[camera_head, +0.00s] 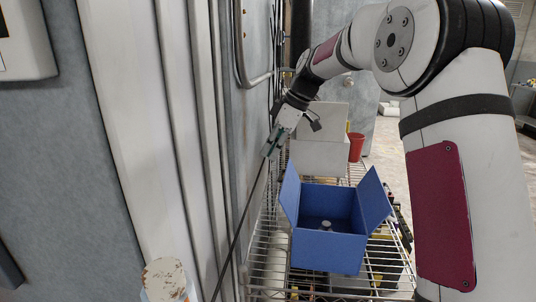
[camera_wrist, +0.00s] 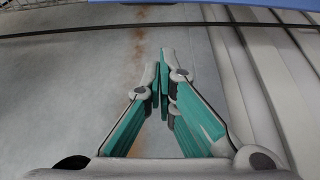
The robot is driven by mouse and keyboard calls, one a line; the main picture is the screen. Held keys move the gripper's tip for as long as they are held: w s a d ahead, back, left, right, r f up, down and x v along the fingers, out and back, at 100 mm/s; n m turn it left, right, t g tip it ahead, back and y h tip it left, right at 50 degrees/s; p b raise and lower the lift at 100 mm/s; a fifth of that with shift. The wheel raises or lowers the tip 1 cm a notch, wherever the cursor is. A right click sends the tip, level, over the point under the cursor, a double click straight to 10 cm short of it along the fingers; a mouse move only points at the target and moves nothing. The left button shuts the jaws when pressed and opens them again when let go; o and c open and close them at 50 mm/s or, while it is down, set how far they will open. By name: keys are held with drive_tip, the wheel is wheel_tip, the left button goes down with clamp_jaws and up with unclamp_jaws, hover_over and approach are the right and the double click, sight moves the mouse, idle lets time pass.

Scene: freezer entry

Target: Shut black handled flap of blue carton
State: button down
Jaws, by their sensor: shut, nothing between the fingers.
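The blue carton (camera_head: 327,252) stands on a wire shelf with its top open. Its left flap (camera_head: 290,192) and right flap (camera_head: 374,197) both stand up and lean outward. A small grey-capped item (camera_head: 326,225) is inside it. I cannot make out a black handle on either flap. My gripper (camera_head: 267,155) is shut and empty, above and left of the carton, close to the grey wall and apart from the flaps. In the wrist view its teal fingers (camera_wrist: 160,72) meet in front of the wall, and a blue edge (camera_wrist: 285,4) shows at the top.
The wire shelf (camera_head: 268,260) runs along the wall. A white box (camera_head: 318,157) and a red cup (camera_head: 356,147) stand behind the carton. A thin dark cable (camera_head: 240,228) hangs along the wall left of the carton. A round-topped container (camera_head: 165,278) is at the lower left.

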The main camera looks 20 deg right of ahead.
drive_tip(key=p+x, duration=0.1)
drive_tip(key=x, duration=0.7)
drive_tip(key=shift+s+d+r+p, duration=0.2)
drive_tip(key=shift+s+d+p, duration=0.25)
drive_tip(key=shift+d, duration=0.35)
drive_tip(key=shift+s+d+r+p, duration=0.25)
drive_tip(key=shift+s+d, duration=0.2)
drive_tip(key=shift+d, duration=0.4)
drive_tip(key=shift+d, duration=0.1)
drive_tip(key=shift+d+r+y, duration=0.1)
drive_tip(key=shift+r+y, duration=0.1)
drive_tip(key=shift+y, duration=0.2)
